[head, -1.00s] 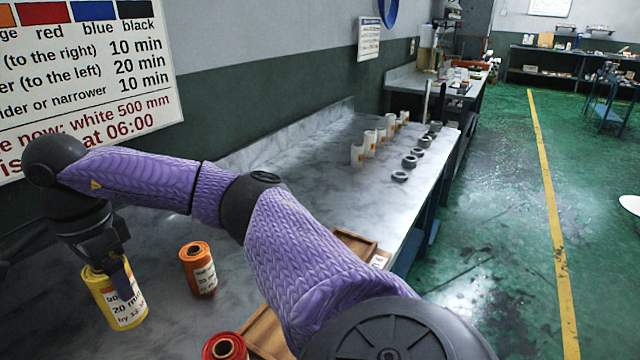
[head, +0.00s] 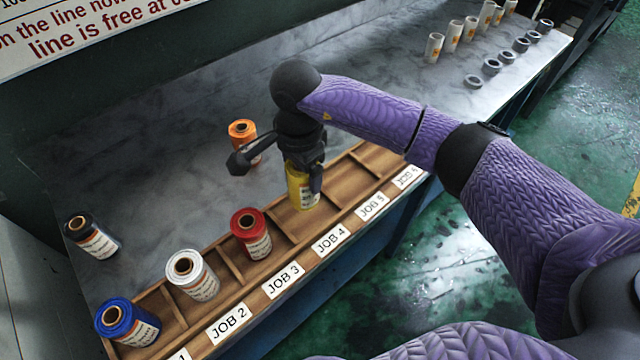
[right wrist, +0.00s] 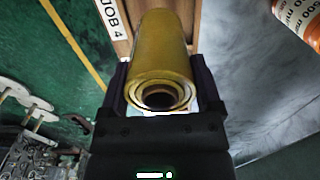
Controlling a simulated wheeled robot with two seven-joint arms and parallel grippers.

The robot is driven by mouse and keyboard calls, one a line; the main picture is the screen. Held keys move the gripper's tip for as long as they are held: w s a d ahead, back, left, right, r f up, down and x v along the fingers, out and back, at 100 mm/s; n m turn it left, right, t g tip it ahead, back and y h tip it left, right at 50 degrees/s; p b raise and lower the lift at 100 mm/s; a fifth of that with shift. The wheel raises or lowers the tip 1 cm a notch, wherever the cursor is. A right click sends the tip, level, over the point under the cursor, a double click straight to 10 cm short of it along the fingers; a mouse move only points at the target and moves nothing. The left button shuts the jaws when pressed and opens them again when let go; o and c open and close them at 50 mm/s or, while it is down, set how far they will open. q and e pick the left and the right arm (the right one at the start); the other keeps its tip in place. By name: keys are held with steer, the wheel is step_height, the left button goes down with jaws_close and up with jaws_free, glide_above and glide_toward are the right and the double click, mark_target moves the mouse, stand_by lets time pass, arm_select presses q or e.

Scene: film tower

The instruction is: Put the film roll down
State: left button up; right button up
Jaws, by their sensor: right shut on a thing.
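The yellow film roll (head: 301,187) is upright at the JOB 4 compartment of the wooden rack (head: 343,192). My right gripper (head: 305,172) is shut on its upper part from above. In the right wrist view the yellow roll (right wrist: 160,55) sits between the fingers, its far end by the JOB 4 label (right wrist: 111,19). I cannot tell whether its base touches the rack floor. My left gripper is not in view.
Blue (head: 128,322), white (head: 192,275) and red (head: 251,233) rolls stand in the rack's left compartments. An orange roll (head: 243,140) and a black roll (head: 91,236) stand on the table behind. The JOB 5 (head: 372,206) compartment looks empty. Small white rolls and grey rings stand farther back.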

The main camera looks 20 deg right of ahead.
mark_target(303, 189)
step_height(303, 189, down, 4)
steer(key=shift+f+b, duration=0.25)
steer(key=shift+b, duration=0.25)
steer(key=shift+f, duration=0.25)
steer(key=shift+r, duration=0.1)
steer(key=o, duration=1.2)
step_height(303, 189, up, 12)
steer(key=p, duration=0.2)
steer(key=shift+p, duration=0.3)
